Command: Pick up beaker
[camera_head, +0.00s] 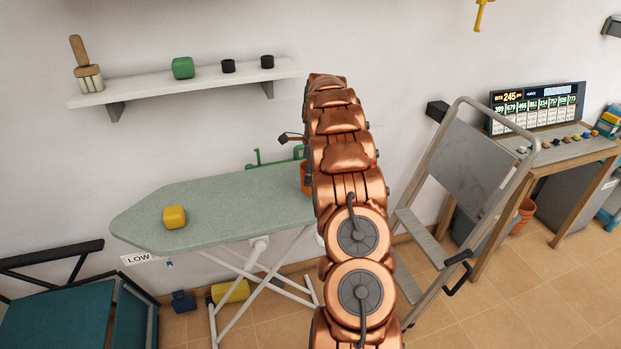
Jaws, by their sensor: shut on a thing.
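My copper-coloured arm rises through the middle of the head view, and its far end is out of sight behind its own links. My gripper is hidden there, so I cannot see its fingers or anything between them. I cannot make out a beaker anywhere in this view. A small dark piece (288,138) juts out left of the arm, above the ironing board (225,205); I cannot tell what it belongs to. An orange-brown object (305,178) shows partly behind the arm at the board's right end.
A yellow block (174,217) lies on the board. The wall shelf (140,88) holds a brush, a green block (183,68) and two black cups. A grey stepladder (450,180) and a wooden desk (560,155) stand right. A teal cabinet (60,320) stands front left.

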